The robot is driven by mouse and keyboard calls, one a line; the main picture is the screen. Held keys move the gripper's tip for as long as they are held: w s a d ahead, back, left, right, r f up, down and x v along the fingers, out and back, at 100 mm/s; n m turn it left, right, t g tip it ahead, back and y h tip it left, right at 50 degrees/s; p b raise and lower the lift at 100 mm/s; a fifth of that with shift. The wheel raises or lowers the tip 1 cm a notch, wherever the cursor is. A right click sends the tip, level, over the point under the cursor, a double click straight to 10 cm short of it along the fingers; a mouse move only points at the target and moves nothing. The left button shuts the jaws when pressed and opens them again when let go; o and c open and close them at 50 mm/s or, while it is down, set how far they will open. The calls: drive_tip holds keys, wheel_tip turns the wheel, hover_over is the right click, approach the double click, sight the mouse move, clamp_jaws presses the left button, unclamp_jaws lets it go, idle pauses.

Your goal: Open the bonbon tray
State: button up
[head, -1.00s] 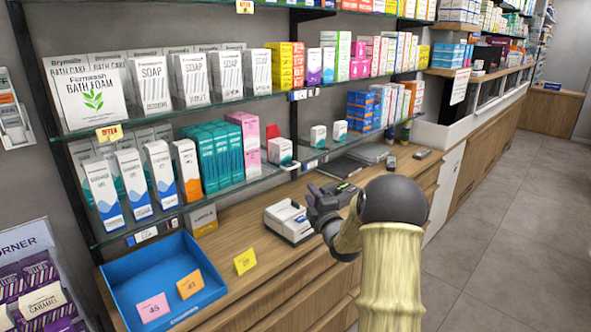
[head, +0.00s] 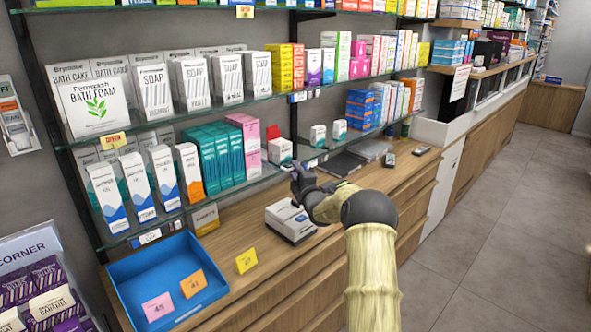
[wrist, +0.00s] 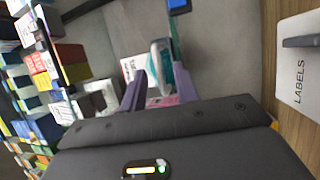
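Nothing in view is legibly marked as the bonbon tray. A blue open-topped tray (head: 165,285) stands on the wooden counter at the lower left of the head view, with a pink tag (head: 158,307) and an orange tag (head: 193,284) in it. My gripper (head: 298,178) is right of this tray and above it, near the lower glass shelf's right part. In the wrist view its two fingers (wrist: 163,88) stand apart. A white and teal box (wrist: 160,62) shows beyond and between them; I cannot tell the distance.
A white box (head: 290,222) sits on the counter below my gripper; in the wrist view a white case marked LABELS (wrist: 301,75) shows at right. A yellow tag (head: 246,261) stands by the blue tray. Boxes crowd the glass shelves (head: 190,208). The floor (head: 490,220) at right is clear.

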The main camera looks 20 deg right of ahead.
drive_tip(key=shift+w+r, duration=0.1)
drive_tip(key=shift+w, duration=0.3)
clamp_jaws()
drive_tip(key=shift+d, duration=0.1)
